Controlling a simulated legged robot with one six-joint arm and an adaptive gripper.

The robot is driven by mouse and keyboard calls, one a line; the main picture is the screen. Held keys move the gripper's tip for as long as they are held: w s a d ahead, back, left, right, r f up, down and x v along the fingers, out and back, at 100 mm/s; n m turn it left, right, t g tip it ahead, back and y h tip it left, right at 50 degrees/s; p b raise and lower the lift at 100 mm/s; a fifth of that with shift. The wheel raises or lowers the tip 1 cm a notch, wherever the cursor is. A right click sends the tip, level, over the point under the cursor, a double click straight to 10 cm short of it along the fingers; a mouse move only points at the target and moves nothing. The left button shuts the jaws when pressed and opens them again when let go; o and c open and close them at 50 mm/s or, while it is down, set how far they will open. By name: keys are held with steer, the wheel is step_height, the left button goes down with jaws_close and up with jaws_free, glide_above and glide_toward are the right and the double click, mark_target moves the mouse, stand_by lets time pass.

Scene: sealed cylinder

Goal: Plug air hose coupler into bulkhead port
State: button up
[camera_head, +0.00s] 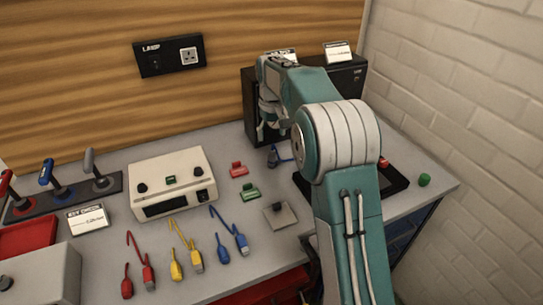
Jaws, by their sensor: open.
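My teal and grey arm reaches over the right of the bench. My gripper (271,132) is open in front of a black box (250,92) at the back, partly hidden by my arm. A small blue piece (273,157) with a dark lead lies below the gripper, apart from it as far as I can see. I cannot make out an air hose coupler or a bulkhead port for sure. Much of the black box and the area behind my arm is hidden.
A cream instrument box (172,180) stands mid-bench. Red (147,277), yellow (195,260) and blue (241,243) cables lie in front. Levers (55,190) and a red tray (27,239) are left. Red (238,170) and green (250,191) pieces lie centrally. A brick wall (450,110) bounds the right.

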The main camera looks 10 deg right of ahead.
mark_target(272, 150)
steer(key=shift+f, duration=4.5)
steer(key=shift+c, duration=0.3)
jaws_close()
steer(key=shift+r, duration=3.05)
steer(key=shift+d, duration=0.1)
steer(key=s+d+r, duration=0.1)
steer(key=s+d, duration=0.1)
steer(key=d, duration=0.2)
steer(key=s+d+r, duration=0.1)
steer(key=s+d, duration=0.2)
steer(key=d, duration=0.1)
steer(key=s+d+r, duration=0.1)
steer(key=s+d, duration=0.1)
steer(key=d, duration=0.3)
steer(key=shift+s+d, duration=0.1)
steer(key=shift+s, duration=0.05)
steer(key=s+d, duration=0.2)
steer(key=s, duration=0.1)
steer(key=s+d+r, duration=0.1)
steer(key=s+d, duration=0.5)
steer(key=shift+s+d+r, duration=0.1)
steer(key=shift+d+r, duration=0.1)
steer(key=shift+r, duration=0.1)
